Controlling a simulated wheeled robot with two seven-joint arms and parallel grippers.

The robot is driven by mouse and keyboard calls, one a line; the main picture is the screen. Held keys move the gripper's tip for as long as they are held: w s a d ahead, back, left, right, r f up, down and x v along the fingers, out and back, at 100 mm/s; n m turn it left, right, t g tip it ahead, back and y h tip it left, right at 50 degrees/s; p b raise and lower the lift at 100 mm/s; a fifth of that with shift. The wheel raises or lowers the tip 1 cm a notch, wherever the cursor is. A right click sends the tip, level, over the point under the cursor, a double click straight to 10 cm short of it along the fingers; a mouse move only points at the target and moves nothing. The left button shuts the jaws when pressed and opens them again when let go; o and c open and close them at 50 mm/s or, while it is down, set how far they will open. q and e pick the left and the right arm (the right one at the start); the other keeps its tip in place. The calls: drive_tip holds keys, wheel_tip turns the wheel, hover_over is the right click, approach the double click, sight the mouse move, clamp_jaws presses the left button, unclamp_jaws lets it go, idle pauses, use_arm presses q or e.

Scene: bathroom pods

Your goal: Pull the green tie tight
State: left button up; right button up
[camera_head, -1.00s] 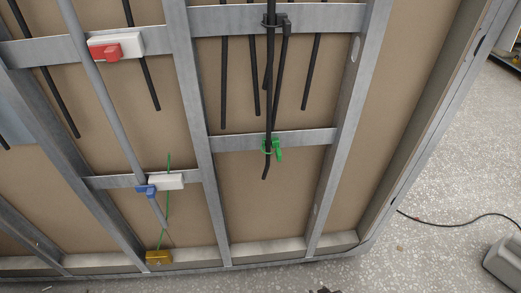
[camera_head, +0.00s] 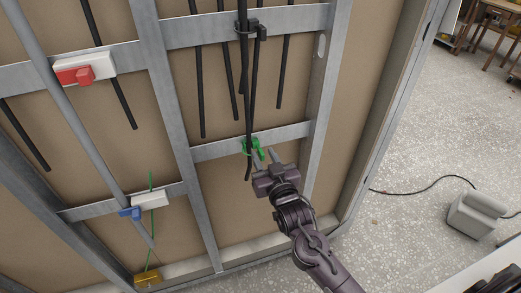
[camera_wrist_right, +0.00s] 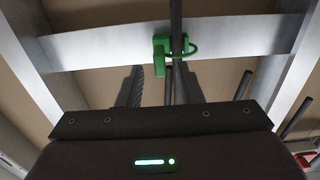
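The green tie (camera_head: 250,146) sits on the lower grey crossbar, with its loop around a hanging black cable (camera_head: 248,168). In the right wrist view the green tie (camera_wrist_right: 161,46) shows its block and a short tail hanging down, with the loop to the right around the cable. My right gripper (camera_head: 265,153) reaches up from the lower right, its fingertips close to the tie's tail. In the wrist view my right gripper (camera_wrist_right: 156,80) is open, its fingers apart below the tie. I cannot tell whether they touch the tail. My left gripper is not in view.
Metal studs and crossbars frame the brown panel. A red clamp (camera_head: 75,75), a blue clamp (camera_head: 130,212) and a yellow box (camera_head: 147,278) are to the left. A black tie (camera_head: 246,29) holds cables above. Open floor and a grey box (camera_head: 482,215) lie right.

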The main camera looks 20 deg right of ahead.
drive_tip(key=shift+w+a, duration=0.1)
drive_tip(key=shift+w, duration=1.2)
clamp_jaws()
